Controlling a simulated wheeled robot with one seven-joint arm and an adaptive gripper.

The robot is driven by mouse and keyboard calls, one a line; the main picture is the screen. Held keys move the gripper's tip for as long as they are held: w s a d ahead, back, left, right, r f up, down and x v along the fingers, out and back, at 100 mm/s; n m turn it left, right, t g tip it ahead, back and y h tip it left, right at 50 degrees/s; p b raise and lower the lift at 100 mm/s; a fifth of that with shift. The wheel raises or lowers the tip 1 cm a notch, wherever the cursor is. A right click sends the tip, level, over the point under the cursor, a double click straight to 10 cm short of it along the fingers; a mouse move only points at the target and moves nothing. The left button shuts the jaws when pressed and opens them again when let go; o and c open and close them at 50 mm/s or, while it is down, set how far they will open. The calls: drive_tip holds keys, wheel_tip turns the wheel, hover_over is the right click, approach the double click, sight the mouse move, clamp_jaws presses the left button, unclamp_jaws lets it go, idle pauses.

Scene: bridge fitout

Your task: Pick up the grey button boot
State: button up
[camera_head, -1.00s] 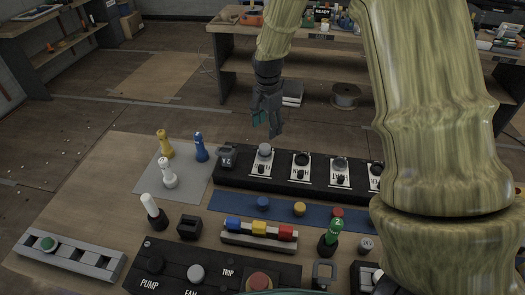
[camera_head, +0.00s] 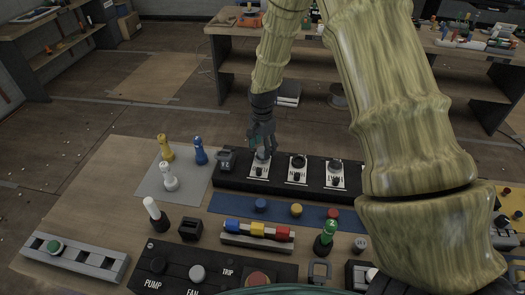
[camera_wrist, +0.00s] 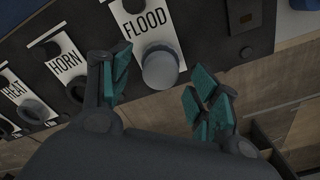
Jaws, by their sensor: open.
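A grey button boot (camera_wrist: 160,68), a rounded cap, sits on the white FLOOD plate (camera_wrist: 143,25) of the black panel. In the head view the boot (camera_head: 262,154) is at the panel's left end, partly hidden by my gripper (camera_head: 262,143). My gripper, with teal finger pads, is open and comes down from above. In the wrist view my gripper (camera_wrist: 160,92) has one finger to each side of the boot. The gap between them holds nothing that I can see gripped.
Other plates on the black panel (camera_head: 225,184) include HORN (camera_wrist: 66,62) and HEAT (camera_wrist: 22,91). A dark block (camera_head: 225,160) stands close left of the boot. White, blue and yellow pieces stand on a grey mat (camera_head: 150,185). A blue strip (camera_head: 230,207) with round caps lies in front.

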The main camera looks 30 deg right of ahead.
drive_tip(key=shift+w+f, duration=0.1)
drive_tip(key=shift+f, duration=0.75)
drive_tip(key=shift+f+p, duration=0.25)
drive_tip(key=shift+p, duration=0.05)
drive_tip(key=shift+c, duration=0.4)
drive_tip(key=c, duration=0.9)
